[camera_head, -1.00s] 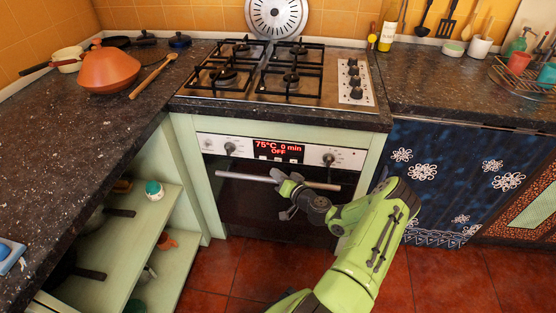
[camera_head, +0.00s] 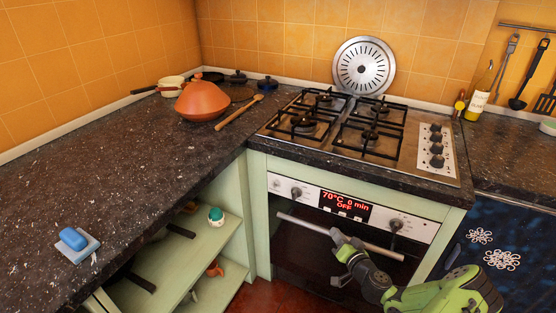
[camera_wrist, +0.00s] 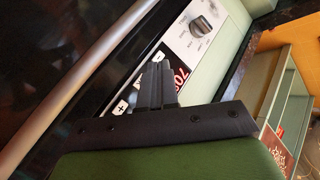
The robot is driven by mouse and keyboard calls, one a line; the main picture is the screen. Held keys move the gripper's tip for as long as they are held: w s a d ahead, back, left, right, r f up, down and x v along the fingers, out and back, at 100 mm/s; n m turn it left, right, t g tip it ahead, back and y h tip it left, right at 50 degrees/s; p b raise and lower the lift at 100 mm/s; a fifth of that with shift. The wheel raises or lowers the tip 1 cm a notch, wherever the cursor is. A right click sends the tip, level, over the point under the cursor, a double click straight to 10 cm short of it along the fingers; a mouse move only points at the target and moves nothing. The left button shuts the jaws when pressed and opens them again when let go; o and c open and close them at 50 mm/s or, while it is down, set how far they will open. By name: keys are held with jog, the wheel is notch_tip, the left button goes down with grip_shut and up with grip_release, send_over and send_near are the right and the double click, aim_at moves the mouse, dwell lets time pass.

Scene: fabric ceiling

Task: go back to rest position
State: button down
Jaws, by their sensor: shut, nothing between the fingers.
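My gripper (camera_head: 342,240) is at the end of my green arm, in front of the oven (camera_head: 335,262) at the lower right of the head view. It is shut with nothing in it. In the wrist view the closed fingers (camera_wrist: 155,85) point at the oven's control panel, partly covering the red display (camera_wrist: 181,76). The oven's metal handle bar (camera_head: 300,226) runs beside the gripper; I cannot tell if they touch. The handle also crosses the left of the wrist view (camera_wrist: 75,80). The oven door looks closed.
A hob (camera_head: 350,130) lies above the oven. An orange tagine (camera_head: 202,101) and a wooden spoon (camera_head: 238,113) are on the dark counter (camera_head: 120,160). A blue sponge (camera_head: 73,238) lies at left. Open green shelves (camera_head: 205,245) stand left of the oven. Little red floor shows.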

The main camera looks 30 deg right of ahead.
jog(key=a+r+n+g+y, duration=0.4)
jog(key=a+r+n+g, duration=0.15)
jog(key=a, duration=0.55)
jog(key=a+r+n+g+y, duration=0.35)
jog(key=a+r+n, duration=0.3)
jog(key=a, duration=0.45)
jog(key=s+a+r+m+g+h, duration=0.1)
jog(key=s+a+r+m+h, duration=0.2)
jog(key=s+r, duration=0.7)
jog(key=s+a+r+g+h, duration=0.1)
jog(key=s+a+r+h, duration=0.3)
jog(key=s, duration=1)
notch_tip(320, 180, up, 17)
jog(key=y+p, duration=0.1)
jog(key=p, duration=1.4)
jog(key=shift+p, duration=0.3)
jog(key=shift+a+y, duration=0.1)
jog(key=shift+y, duration=0.15)
